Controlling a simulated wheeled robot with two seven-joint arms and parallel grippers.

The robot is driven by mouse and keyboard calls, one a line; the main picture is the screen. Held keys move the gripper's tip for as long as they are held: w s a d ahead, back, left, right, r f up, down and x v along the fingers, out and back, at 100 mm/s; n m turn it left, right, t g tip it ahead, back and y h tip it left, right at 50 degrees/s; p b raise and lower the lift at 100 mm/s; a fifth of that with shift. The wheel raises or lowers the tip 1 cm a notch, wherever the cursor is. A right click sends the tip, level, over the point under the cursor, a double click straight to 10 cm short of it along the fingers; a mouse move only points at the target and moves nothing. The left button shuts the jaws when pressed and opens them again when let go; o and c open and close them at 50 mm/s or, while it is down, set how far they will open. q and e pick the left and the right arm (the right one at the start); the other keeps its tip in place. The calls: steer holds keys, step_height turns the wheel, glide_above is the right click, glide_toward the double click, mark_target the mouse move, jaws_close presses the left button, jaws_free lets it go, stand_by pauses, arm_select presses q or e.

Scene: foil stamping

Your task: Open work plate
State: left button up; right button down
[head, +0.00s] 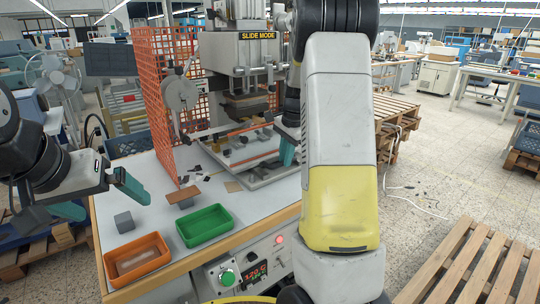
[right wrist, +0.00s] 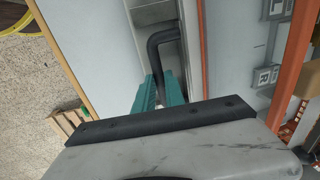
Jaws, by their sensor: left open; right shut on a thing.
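The work plate (head: 258,178) is a grey, framed slide plate under the head of the stamping machine (head: 240,52) on the bench. My right gripper (head: 288,148) is at the plate's right side, partly hidden behind my right arm in the head view. In the right wrist view, its teal fingers (right wrist: 160,95) are shut on a bent black handle (right wrist: 165,36). The handle's join to the plate is hidden in the head view.
A green tray (head: 232,227) and an orange tray (head: 164,259) stand at the bench front. A grey block (head: 124,222) and a brown piece (head: 183,194) lie nearby. An orange mesh guard (head: 157,90) stands left of the machine. The control panel (head: 250,268) is on the front.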

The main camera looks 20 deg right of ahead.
stand_by(0.8)
steer(key=s+d, duration=0.3)
steer(key=s, duration=0.6)
steer(key=s+d, duration=0.3)
steer(key=s, duration=0.6)
steer(key=shift+s+d, duration=0.2)
steer(key=shift+s, duration=0.15)
steer(key=c, duration=1.4)
jaws_free()
step_height(320, 180, up, 8)
steer(key=s, duration=0.1)
steer(key=shift+d+f, duration=0.15)
steer(key=shift+d, duration=0.1)
steer(key=shift+s, duration=0.1)
